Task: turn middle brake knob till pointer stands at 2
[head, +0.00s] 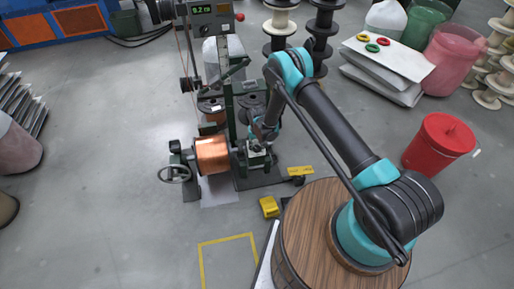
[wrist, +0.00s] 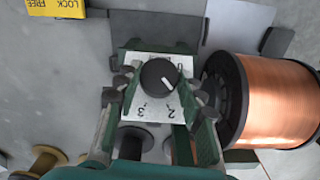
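The brake knob (wrist: 157,75) is a round black knob on a pale dial plate (wrist: 150,116) in the middle of the wrist view. Its short white pointer mark aims right and slightly down, between the 0 at upper right and the 2 at lower right. A 3 shows at lower left. The 1 cannot be made out. My gripper (wrist: 158,93) is open, with one finger on each side of the knob and gaps between. In the head view, my gripper (head: 258,143) is over the green winding machine (head: 229,110); the knob is too small to tell there.
A copper spool (wrist: 280,98) stands close to the right of the dial; it also shows in the head view (head: 211,155). A handwheel (head: 175,174) is left of it. A yellow LOCK/FREE label (wrist: 57,8) is at upper left. A red bin (head: 437,143) stands at right.

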